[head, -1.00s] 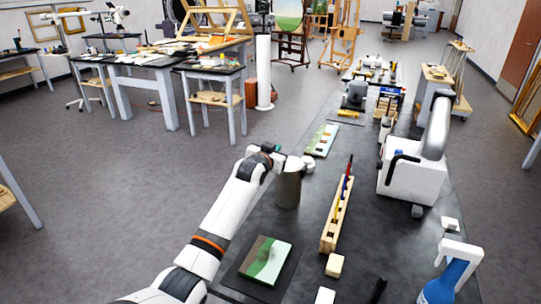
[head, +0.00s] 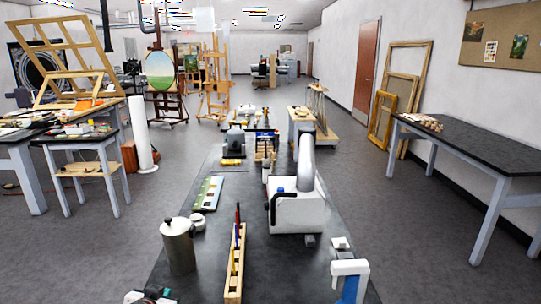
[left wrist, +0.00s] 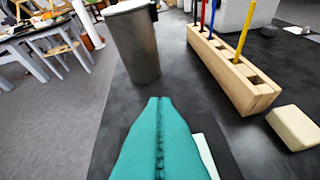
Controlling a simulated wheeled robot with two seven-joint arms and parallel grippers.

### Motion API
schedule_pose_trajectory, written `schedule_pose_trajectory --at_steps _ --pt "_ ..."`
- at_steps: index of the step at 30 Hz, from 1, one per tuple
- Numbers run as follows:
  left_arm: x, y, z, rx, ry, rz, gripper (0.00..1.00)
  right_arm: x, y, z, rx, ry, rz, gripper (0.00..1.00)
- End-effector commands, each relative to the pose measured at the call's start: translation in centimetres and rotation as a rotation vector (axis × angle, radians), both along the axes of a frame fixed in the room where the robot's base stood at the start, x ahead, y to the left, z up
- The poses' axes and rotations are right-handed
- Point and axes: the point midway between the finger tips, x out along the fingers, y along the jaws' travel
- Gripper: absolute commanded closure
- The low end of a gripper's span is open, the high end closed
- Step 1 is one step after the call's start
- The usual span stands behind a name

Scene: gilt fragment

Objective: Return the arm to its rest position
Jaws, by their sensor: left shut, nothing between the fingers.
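My left gripper (head: 150,297) shows only in part at the bottom edge of the head view, with its fingertips cut off or hidden. In the left wrist view its two teal fingers (left wrist: 158,105) are pressed together with nothing between them. They point toward a grey metal canister (left wrist: 137,45) and are apart from it. The canister (head: 178,247) stands upright with a lid on the left side of the dark bench (head: 205,283). My right gripper is not in view.
A wooden holder (head: 235,265) with several coloured tools stands right of the canister. A white machine (head: 297,212) is farther right, and a spray bottle (head: 350,280) is at the near right. A pale block (left wrist: 293,127) lies beside the holder. Grey floor (head: 85,250) is open at left.

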Motion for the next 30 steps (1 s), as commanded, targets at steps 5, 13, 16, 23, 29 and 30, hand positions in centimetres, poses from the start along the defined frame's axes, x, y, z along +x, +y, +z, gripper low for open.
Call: schedule_pose_trajectory --at_steps 5,13,16,23,29,30 --pt "-11.8 -3.5 -6.3 -0.002 0.259 -0.031 1.00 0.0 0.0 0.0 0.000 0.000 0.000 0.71" --pt "-23.4 -5.7 -8.7 -0.012 0.497 -0.041 1.00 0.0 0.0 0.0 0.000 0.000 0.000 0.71" --pt "-26.4 -6.2 -8.8 -0.018 0.559 -0.043 1.00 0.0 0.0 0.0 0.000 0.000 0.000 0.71" --pt "-32.3 -6.9 -8.5 -0.026 0.679 -0.040 1.00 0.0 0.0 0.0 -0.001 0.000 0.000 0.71" --pt "-33.8 -7.1 -10.3 -0.029 0.734 -0.037 1.00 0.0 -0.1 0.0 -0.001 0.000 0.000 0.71" --pt "-33.5 -7.1 -11.1 -0.029 0.737 -0.037 1.00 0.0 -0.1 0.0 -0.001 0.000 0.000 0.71"
